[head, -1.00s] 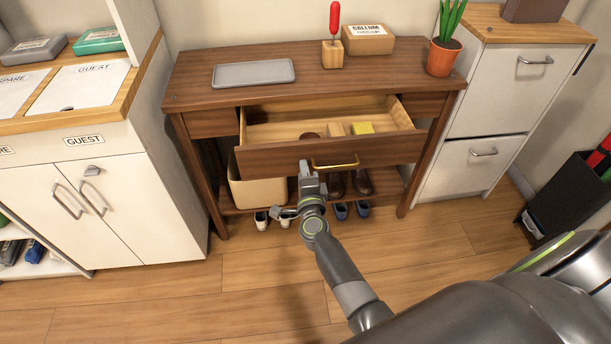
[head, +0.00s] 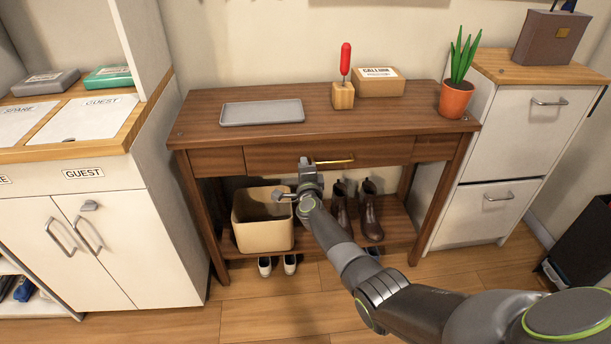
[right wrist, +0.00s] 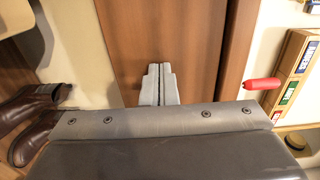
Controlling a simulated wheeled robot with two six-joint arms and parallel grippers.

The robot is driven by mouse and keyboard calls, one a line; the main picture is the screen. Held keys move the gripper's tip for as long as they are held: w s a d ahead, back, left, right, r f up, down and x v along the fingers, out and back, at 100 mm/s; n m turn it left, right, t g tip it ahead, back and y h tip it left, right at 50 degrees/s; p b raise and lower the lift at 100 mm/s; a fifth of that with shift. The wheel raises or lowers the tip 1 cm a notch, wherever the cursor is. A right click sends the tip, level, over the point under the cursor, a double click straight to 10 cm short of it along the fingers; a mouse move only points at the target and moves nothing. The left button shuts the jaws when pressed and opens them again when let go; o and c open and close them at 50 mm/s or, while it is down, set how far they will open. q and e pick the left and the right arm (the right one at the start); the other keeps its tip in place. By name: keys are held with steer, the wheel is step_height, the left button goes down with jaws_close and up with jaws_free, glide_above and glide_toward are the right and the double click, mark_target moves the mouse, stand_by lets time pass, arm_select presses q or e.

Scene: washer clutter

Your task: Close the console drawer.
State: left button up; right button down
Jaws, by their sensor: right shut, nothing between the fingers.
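The wooden console (head: 210,125) stands against the wall. Its middle drawer (head: 270,160) looks flush with the front panels on either side, and no drawer inside shows. The brass handle (head: 333,162) is on the drawer front. My right gripper (head: 306,164) is shut and empty, at the drawer front just left of the handle. In the right wrist view its fingertips (right wrist: 159,72) lie together against or very near the brown wood; contact is hard to tell. My left gripper is in neither current view.
On the console top are a grey tray (head: 262,112), a red-handled tool in a wooden block (head: 343,95), a box (head: 378,82) and a potted plant (head: 455,98). The shelf below holds a beige bin (head: 262,235) and brown boots (head: 372,215). Cabinets flank the console.

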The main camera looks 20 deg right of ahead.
arm_select(q)
steer(key=shift+w+d+r, duration=0.25)
steer(key=shift+w+r, duration=0.2)
steer(key=shift+w, duration=0.15)
arm_select(e)
steer(key=shift+w+d+r, duration=0.2)
steer(key=shift+w+r, duration=0.2)
steer(key=shift+w, duration=0.1)
